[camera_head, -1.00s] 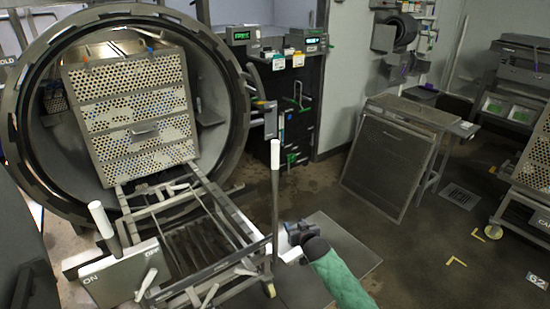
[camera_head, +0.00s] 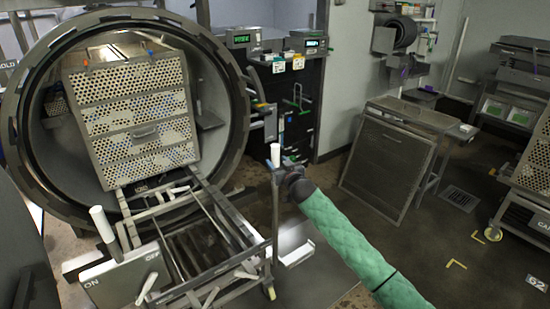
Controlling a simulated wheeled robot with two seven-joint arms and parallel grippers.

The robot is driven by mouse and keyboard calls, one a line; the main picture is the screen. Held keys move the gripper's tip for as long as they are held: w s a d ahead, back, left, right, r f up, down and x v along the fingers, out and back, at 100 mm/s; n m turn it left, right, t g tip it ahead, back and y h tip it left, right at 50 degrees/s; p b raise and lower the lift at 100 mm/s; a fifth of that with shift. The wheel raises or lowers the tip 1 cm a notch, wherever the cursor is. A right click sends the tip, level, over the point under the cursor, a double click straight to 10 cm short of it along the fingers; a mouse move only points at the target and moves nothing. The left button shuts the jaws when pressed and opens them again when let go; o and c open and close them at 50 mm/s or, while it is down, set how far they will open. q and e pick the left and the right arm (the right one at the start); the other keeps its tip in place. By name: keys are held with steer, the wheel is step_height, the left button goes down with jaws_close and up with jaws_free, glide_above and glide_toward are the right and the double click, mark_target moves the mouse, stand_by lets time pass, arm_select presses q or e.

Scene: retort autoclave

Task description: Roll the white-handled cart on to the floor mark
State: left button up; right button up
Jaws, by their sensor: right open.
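The cart (camera_head: 232,222) is a grey metal frame in front of the round retort. It has a white-topped upright handle at the left (camera_head: 103,222) and another at the right (camera_head: 275,152). My right gripper (camera_head: 276,168) is open at the right handle, just below its visible white top. Whether its fingers touch the post or surround it is unclear. A grey plate (camera_head: 110,275) marked ON and OFF, with a white lever, is at the cart's near left. Yellow corner marks (camera_head: 456,264) lie on the floor at the right. My left gripper is out of view.
The retort (camera_head: 238,110) stands open with a perforated basket (camera_head: 135,115) inside its mouth. A mesh panel (camera_head: 385,168) leans against a bench at the centre right. Another cart (camera_head: 535,205) stands at the right edge. The floor around the yellow marks is clear.

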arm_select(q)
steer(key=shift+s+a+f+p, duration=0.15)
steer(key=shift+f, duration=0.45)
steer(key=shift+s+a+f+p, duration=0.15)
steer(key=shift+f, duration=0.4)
arm_select(e)
steer(key=shift+x, duration=1.4)
steer(key=shift+d, duration=0.1)
jaws_close()
